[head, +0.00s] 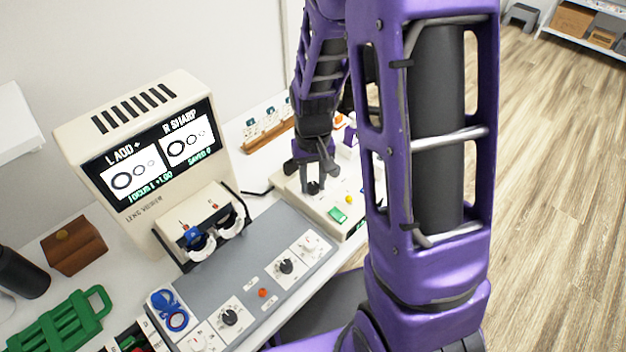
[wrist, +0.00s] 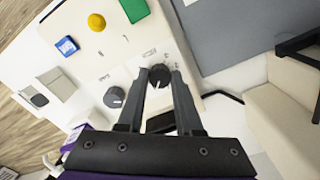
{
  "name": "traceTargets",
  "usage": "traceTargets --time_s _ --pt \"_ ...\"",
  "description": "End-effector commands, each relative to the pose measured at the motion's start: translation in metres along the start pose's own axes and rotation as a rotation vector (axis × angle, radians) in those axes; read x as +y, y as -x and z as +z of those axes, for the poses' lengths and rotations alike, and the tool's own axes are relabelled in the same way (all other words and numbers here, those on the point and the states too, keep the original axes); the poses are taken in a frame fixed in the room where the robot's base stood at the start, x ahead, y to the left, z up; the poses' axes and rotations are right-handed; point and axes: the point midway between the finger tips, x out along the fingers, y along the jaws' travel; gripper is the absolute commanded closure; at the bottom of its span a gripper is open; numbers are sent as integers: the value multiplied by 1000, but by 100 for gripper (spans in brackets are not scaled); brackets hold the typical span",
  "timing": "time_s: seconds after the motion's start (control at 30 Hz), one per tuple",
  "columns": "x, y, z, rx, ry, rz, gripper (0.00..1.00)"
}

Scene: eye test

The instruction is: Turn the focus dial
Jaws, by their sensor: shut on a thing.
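My gripper (head: 313,180) reaches down over a cream control box (head: 352,215) in the head view. In the wrist view its two fingers (wrist: 160,82) stand on either side of a black dial (wrist: 159,73) with a white pointer line and are shut on it. The small print around this dial is too blurred to read. A second, dark grey dial (wrist: 115,97) sits beside it on the same box, outside the fingers. The lens viewer screen (head: 150,155) reads "L ADD +", "R SHARP", "focus +1.00" and "SAVED 0", with ring pictures on both halves.
The box also bears a green button (head: 337,214), a yellow knob (head: 348,199) and a blue button (wrist: 66,47). A grey panel (head: 255,255) with more dials (head: 229,316) lies in front of the viewer. A green crate (head: 60,322) and brown box (head: 73,247) stand left.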

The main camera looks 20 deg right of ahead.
Motion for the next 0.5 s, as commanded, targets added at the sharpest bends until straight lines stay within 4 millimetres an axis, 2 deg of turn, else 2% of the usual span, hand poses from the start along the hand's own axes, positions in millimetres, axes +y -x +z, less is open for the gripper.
traceTargets --time_s 0.27,0.5 --pt "0 1 0 1 -71 0 100" --pt "0 1 0 1 -240 0 100"
